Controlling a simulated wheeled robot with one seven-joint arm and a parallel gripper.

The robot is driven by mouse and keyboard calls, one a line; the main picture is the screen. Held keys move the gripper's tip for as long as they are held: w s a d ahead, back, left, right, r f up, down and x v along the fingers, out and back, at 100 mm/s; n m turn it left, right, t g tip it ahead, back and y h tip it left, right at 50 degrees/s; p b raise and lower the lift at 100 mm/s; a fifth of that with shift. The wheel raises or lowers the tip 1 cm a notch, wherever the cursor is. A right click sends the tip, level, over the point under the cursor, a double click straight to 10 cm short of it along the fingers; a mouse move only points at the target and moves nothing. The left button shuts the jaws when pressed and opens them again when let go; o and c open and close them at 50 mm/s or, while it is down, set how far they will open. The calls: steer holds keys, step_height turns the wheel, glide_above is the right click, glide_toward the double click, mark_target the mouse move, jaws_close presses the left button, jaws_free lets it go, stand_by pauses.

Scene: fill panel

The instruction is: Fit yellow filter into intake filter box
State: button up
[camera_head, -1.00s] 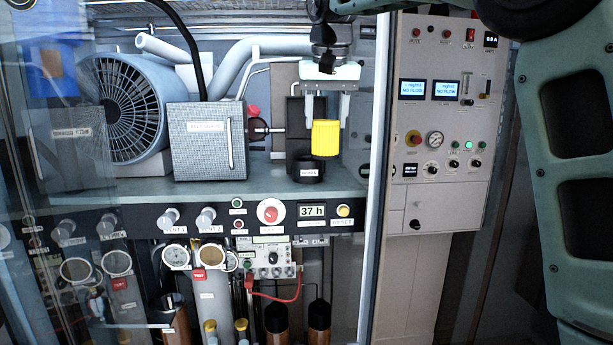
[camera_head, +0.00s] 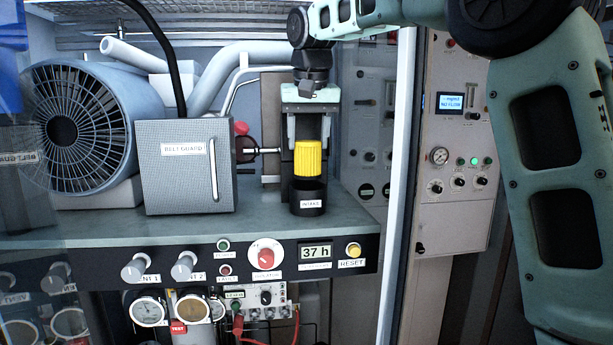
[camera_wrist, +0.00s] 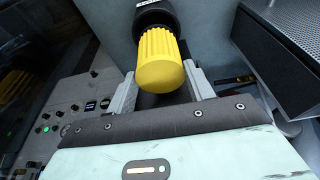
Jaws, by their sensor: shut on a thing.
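The yellow filter (camera_head: 308,159) is a ribbed upright cylinder. My gripper (camera_head: 308,140) is shut on its upper part, one pale finger on each side. The black intake filter box (camera_head: 307,197), a round cup labelled INTAKE, stands on the bench directly below the filter. The filter's lower end is at the cup's rim; I cannot tell whether it is touching or slightly inside. In the wrist view the filter (camera_wrist: 160,62) sits between the fingers, and the dark cup (camera_wrist: 157,15) is beyond its far end. The cup's inside is hidden.
The grey belt guard box (camera_head: 186,165) with a handle stands left of the intake, with a caged fan (camera_head: 62,130) further left. A dark upright block rises behind the cup. A white frame post (camera_head: 399,150) stands to the right. Bench room between cup and post is clear.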

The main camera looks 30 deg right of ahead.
mark_target(308, 166)
steer(key=shift+f+p, duration=0.7)
steer(key=shift+f, duration=2.5)
steer(key=shift+f, duration=0.2)
steer(key=o, duration=1.4)
steer(key=shift+r, duration=0.1)
